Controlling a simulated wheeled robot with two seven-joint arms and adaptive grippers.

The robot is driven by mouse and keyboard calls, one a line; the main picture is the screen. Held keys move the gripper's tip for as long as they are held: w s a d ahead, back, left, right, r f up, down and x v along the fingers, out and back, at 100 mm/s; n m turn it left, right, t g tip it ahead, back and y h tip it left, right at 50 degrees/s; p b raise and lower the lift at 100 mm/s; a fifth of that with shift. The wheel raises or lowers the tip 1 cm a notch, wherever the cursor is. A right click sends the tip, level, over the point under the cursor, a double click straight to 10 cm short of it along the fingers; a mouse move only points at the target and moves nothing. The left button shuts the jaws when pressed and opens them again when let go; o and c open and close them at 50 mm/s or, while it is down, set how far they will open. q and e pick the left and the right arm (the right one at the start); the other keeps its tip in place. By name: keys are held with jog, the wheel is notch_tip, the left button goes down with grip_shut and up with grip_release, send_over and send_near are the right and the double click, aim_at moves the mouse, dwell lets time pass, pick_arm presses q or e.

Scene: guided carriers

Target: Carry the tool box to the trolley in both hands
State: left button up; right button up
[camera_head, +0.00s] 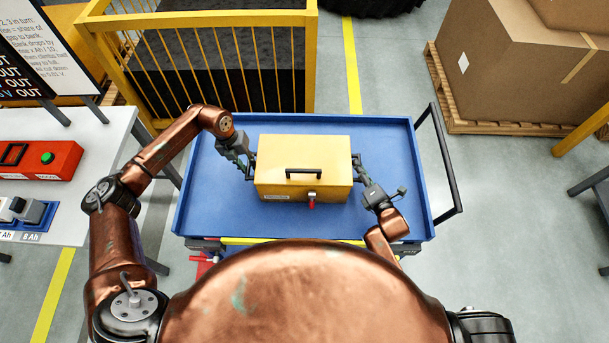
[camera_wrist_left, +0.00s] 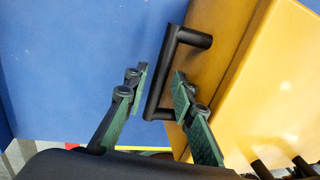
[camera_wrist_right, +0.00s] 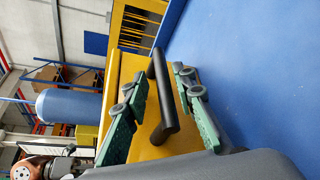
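The yellow tool box (camera_head: 303,155) appears to rest upright on the blue deck of the trolley (camera_head: 215,205), near its middle. It has a black top handle, a red latch on its near side and a black handle on each end. My left gripper (camera_head: 246,160) is at the left end; in the left wrist view its open fingers stand on either side of the black end handle (camera_wrist_left: 160,85), with gaps. My right gripper (camera_head: 361,172) is at the right end; in the right wrist view its open fingers straddle the other end handle (camera_wrist_right: 161,90) without closing on it.
The trolley's black push bar (camera_head: 446,165) is on its right. A yellow barred cage (camera_head: 312,60) stands behind it. A table (camera_head: 100,190) with a red box (camera_head: 45,160) is at left. Cardboard boxes (camera_head: 520,70) on a pallet are at back right. Bare deck surrounds the tool box.

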pick_arm(q)
jog(key=shift+o, duration=0.2)
jog(key=shift+w+f, duration=0.1)
pick_arm(e)
jog(key=shift+o, duration=0.2)
jog(key=shift+w+f, duration=0.1)
jog(key=shift+s, duration=0.2)
pick_arm(q)
notch_tip(320, 180, up, 12)
jog(key=a, duration=0.2)
jog(key=shift+a+f, duration=0.15)
jog(key=shift+a, duration=0.05)
pick_arm(e)
jog(key=v, duration=1.1)
jog(key=shift+s+d, duration=0.15)
jog(key=shift+s, duration=0.2)
pick_arm(q)
jog(key=shift+w, duration=0.1)
